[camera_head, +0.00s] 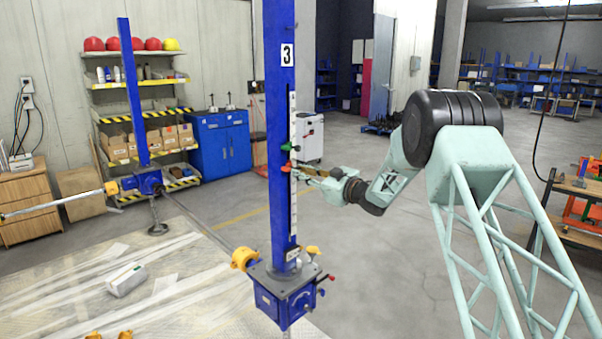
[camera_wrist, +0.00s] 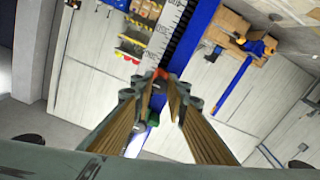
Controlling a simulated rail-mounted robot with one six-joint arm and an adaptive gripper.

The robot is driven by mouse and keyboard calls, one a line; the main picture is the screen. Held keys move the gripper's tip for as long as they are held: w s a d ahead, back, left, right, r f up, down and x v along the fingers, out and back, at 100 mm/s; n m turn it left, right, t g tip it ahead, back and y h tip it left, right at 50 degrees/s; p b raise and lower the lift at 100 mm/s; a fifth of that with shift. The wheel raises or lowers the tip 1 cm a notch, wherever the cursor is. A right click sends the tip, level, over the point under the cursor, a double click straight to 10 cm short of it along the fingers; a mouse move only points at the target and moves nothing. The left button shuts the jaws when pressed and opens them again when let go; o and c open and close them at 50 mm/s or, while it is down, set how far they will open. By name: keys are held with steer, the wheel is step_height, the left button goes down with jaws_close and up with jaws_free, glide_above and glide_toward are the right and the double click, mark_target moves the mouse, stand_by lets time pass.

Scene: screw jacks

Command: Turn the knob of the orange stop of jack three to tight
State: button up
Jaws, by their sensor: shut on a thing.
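Jack three is the tall blue column (camera_head: 280,110) with a number 3 plate (camera_head: 287,55) and a white scale (camera_head: 293,210) on it. The orange stop (camera_head: 285,167) sits on this column, a little below the green stop (camera_head: 286,148). My gripper (camera_head: 299,174) reaches in from the right at the orange stop's height. In the wrist view the orange stop (camera_wrist: 161,73) shows between the fingertips of my gripper (camera_wrist: 159,88), which is shut on its knob. The knob itself is mostly hidden by the fingers. The green stop (camera_wrist: 153,119) shows close by, between the fingers.
The blue gearbox (camera_head: 285,295) with a yellow part (camera_head: 243,258) stands at the column's foot. Another blue jack (camera_head: 134,95) stands at left behind. A workbench (camera_head: 570,205) is at far right.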

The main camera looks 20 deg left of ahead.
steer(key=o, duration=0.9)
steer(key=shift+d, duration=0.1)
steer(key=shift+v, duration=5.95)
